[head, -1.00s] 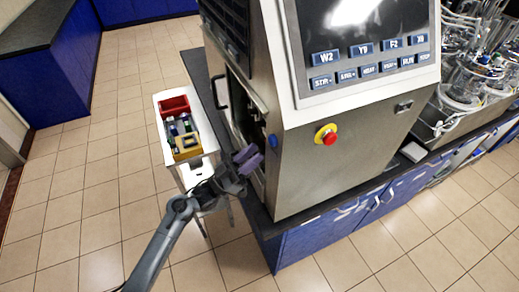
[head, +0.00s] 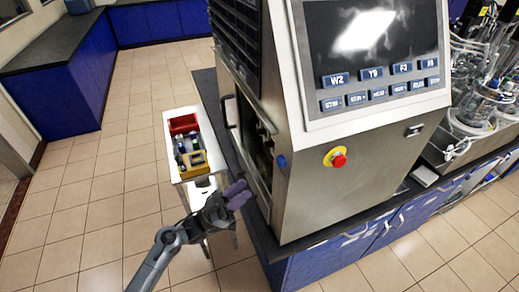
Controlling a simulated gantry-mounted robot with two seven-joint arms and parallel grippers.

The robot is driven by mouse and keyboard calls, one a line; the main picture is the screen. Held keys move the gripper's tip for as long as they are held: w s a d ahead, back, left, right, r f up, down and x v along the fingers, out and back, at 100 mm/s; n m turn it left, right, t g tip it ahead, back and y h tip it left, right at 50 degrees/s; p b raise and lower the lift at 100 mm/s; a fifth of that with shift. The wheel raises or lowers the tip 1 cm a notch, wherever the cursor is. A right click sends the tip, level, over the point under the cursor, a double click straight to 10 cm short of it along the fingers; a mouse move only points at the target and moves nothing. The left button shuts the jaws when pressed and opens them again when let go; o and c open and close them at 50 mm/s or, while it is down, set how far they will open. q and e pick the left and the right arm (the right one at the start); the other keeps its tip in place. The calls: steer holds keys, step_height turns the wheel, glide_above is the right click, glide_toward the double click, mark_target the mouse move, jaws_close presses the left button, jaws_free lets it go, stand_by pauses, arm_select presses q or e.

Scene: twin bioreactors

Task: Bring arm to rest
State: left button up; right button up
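My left arm comes in from the bottom left. Its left gripper (head: 238,193), with purple fingers, is in front of the open side of the steel bioreactor cabinet (head: 335,195), near the cabinet's lower left edge. The fingers are too small and angled to tell whether they are open or shut, and I see nothing clearly held in them. My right gripper is not in view.
A white cart (head: 174,158) left of the cabinet carries a red bin (head: 183,124), bottles and a yellow rack (head: 193,161). The cabinet has a red stop button (head: 339,161). Glass vessels (head: 485,105) stand at right. Tiled floor (head: 90,215) at left is clear.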

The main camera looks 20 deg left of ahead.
arm_select(q)
steer(key=s+d+f+n+y, duration=0.3)
steer(key=s+f+y, duration=0.2)
steer(key=s+f, duration=0.2)
steer(key=s+d+f+n+y, duration=0.3)
steer(key=s+d+f+y, duration=0.1)
steer(key=s+f, duration=0.35)
steer(key=s+a+f+n+g+y, duration=0.1)
steer(key=s+a+g+y, duration=0.45)
steer(key=s, duration=0.25)
steer(key=s+a+f+n+g+y, duration=0.1)
steer(key=s+a+n+g+y, duration=0.1)
steer(key=s+a+g+y, duration=0.45)
step_height(320, 180, up, 29)
steer(key=s+d+h+p, duration=0.1)
steer(key=p, duration=2.8)
steer(key=shift+d+m, duration=0.3)
steer(key=shift+s, duration=0.1)
